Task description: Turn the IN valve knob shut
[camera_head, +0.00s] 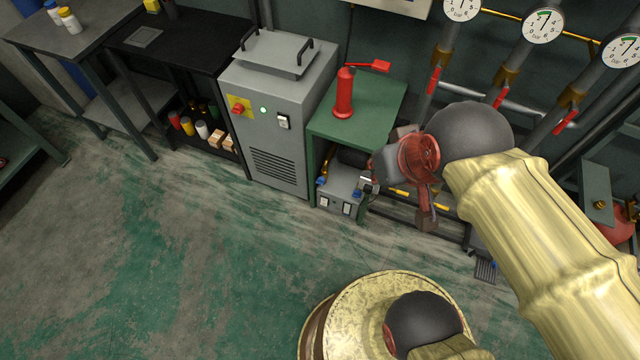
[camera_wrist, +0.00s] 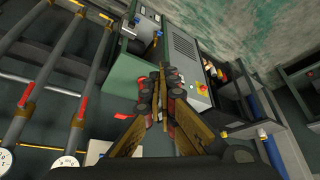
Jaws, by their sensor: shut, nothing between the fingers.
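A small grey machine (camera_head: 342,192) stands low in the open front of the green table. It has a blue knob at its left (camera_head: 321,182) and a blue part at its right (camera_head: 366,181). I cannot read any IN label, so I cannot tell which is the IN valve knob. Part of the machine (camera_wrist: 150,24) shows at the top of the wrist view. My gripper (camera_wrist: 160,78) is shut and empty, apart from the machine in that view. In the head view my wrist is right of the machine, and the fingertips are hard to make out.
The green table (camera_head: 375,103) bears a red pump-like tool (camera_head: 344,95). A grey cabinet (camera_head: 273,125) stands left of it. Pipes with gauges (camera_head: 543,25) and red-handled valves (camera_head: 501,97) line the wall at right. The floor (camera_head: 170,260) in front is clear.

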